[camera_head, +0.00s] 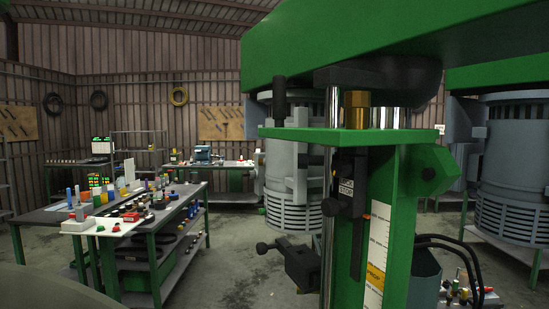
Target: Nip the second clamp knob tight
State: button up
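A green disperser stand fills the right half of the head view. A black block with a small round knob (329,207) sits on its upright. Lower left, a dark clamp-like block (300,264) has a black ball knob (262,247) sticking out to the left. I cannot make out my gripper in this view.
A green overhead beam (400,35) and a green plate (340,133) overhang the upright. Large grey vessels (510,150) stand behind and at the right. A workbench (180,208) with many small parts stands at the left. Open concrete floor (235,245) lies between.

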aim_at(303, 159)
jog(key=i+j, duration=0.7)
jog(key=l, duration=1.15)
jog(key=j, duration=1.15)
